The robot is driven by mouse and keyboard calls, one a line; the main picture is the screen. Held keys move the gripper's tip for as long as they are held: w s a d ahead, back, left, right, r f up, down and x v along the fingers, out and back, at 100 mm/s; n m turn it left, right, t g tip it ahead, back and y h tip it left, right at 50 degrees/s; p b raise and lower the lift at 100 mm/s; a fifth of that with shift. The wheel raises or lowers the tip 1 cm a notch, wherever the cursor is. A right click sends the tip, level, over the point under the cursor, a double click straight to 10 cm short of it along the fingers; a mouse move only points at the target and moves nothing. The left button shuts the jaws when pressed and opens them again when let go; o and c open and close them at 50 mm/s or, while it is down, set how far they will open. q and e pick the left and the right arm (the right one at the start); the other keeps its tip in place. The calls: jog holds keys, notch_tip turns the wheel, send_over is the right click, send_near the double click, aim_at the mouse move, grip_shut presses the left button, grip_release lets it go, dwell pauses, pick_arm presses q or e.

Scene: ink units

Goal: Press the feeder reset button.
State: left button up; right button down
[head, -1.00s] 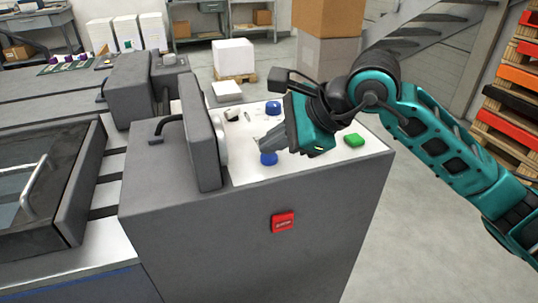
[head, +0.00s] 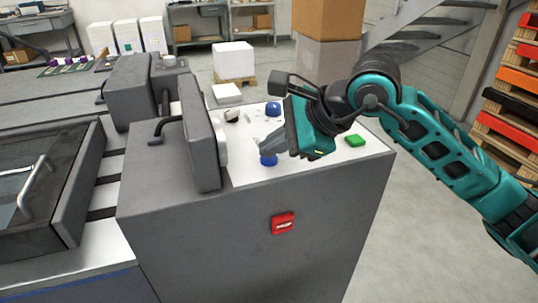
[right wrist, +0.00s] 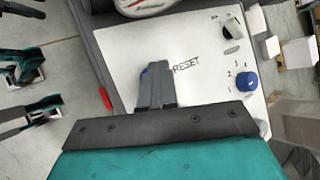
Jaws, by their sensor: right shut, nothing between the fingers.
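A blue button (head: 268,161) sits near the front edge of the white panel top (head: 243,178). In the right wrist view the word RESET is printed beside the blue button (right wrist: 144,72), which is mostly hidden by the fingers. My right gripper (head: 263,148) is shut and empty, its fingertips pointing down at this blue button, just over or at it. I cannot tell whether they touch. The shut fingers also show in the right wrist view (right wrist: 155,70). My left gripper is not in view.
The panel also carries a blue knob (head: 273,109) with numbers around it, a black switch (head: 232,115) and a green button (head: 355,141). A grey upright housing (head: 199,135) stands close left of the fingers.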

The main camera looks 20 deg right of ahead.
aim_at(274, 160)
jog(key=shift+r+p, duration=0.4)
jog(key=shift+r, duration=0.4)
jog(key=shift+r+p, duration=1.65)
jog(key=shift+r, duration=0.9)
